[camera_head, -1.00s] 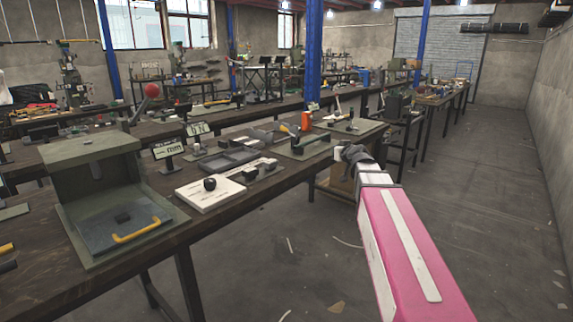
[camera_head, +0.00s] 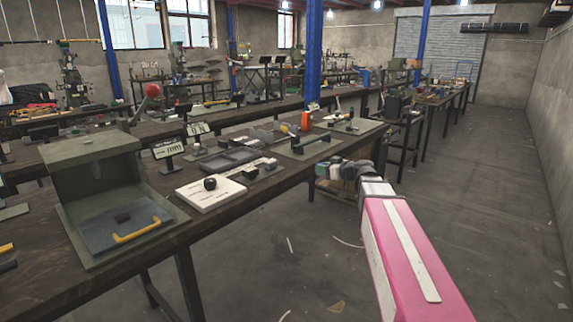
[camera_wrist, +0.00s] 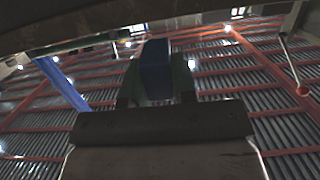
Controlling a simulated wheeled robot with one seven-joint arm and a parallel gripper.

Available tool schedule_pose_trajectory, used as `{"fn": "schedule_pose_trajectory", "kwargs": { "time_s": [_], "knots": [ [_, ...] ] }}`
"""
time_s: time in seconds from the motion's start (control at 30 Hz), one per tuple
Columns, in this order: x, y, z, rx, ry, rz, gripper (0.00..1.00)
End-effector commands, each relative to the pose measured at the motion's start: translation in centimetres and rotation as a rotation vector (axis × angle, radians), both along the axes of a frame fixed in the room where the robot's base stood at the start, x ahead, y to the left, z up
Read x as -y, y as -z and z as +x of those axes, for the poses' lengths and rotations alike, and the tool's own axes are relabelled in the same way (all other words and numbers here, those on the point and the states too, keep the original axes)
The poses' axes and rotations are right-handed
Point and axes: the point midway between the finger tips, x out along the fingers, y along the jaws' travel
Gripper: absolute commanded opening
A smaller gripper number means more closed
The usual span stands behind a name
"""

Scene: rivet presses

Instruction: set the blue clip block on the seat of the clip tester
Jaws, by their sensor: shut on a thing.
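In the wrist view the blue clip block (camera_wrist: 155,68) is dark blue and stands upright between the two greenish fingers of my gripper (camera_wrist: 156,88), which is shut on it. In the head view my gripper (camera_head: 323,172) is beside the front edge of the long bench, right of its plates, with its fingers toward the left. The block is too small to make out there. I cannot tell for sure which fixture is the clip tester. A lever with a red ball (camera_head: 152,90) stands at the bench's back left; a red-ball lever also shows in the wrist view (camera_wrist: 302,91).
The dark bench (camera_head: 150,270) bears a green open housing with a yellow handle (camera_head: 141,231), a white board with a black knob (camera_head: 207,195), a grey tray (camera_head: 231,158), small displays (camera_head: 168,149) and plates with levers (camera_head: 308,148). The floor (camera_head: 470,220) at right is clear.

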Motion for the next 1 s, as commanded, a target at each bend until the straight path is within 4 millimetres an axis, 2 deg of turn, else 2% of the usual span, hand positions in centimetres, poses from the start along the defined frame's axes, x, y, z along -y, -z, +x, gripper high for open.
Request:
{"fn": "schedule_pose_trajectory", "kwargs": {
  "time_s": [0.13, 0.27, 0.7, 1.0],
  "knots": [
    [-0.2, 0.0, 0.2, 0.000, 0.001, 0.000, 0.02],
    [-1.6, 0.0, 1.5, 0.000, 0.000, 0.000, 0.02],
    [-9.3, 0.0, 7.5, -0.001, 0.000, -0.001, 0.02],
    [-11.0, 0.0, 8.7, 0.000, 0.002, -0.001, 0.02]
  ]
}}
